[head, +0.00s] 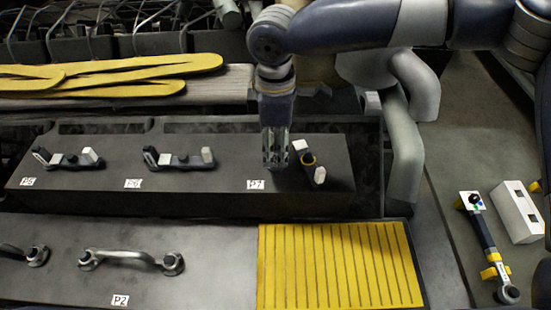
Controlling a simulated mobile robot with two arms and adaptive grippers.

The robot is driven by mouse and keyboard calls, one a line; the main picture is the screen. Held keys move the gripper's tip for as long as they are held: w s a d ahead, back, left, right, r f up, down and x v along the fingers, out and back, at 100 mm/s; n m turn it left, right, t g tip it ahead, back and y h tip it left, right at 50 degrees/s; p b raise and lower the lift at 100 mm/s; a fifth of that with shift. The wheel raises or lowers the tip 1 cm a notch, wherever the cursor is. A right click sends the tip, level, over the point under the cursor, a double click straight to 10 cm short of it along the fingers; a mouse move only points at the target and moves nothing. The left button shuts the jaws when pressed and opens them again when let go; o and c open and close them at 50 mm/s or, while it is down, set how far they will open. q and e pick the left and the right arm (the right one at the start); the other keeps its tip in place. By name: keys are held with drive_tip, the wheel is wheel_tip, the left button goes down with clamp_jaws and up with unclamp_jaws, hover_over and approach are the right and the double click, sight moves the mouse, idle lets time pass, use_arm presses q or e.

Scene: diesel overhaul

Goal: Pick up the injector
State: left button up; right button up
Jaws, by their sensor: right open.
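My right gripper (276,160) points down over the dark ledge and is open, with nothing seen between its fingers. Two similar dark parts lie further left, one at P6 (180,160) and one at P5 (70,160). I cannot tell for sure which part is the injector. My left gripper is not in view.
A yellow ribbed mat (340,265) lies in front of the ledge. Left of it are metal pipes with round ends (130,259). Yellow strips (120,78) lie behind. At right are a wrench-like tool (485,240) and a white box (517,212). Grey pipes (405,150) stand right of the ledge.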

sight(276, 166)
drive_tip(key=shift+f+p, duration=0.45)
drive_tip(key=shift+f, duration=1.2)
clamp_jaws()
drive_tip(key=shift+r, duration=0.1)
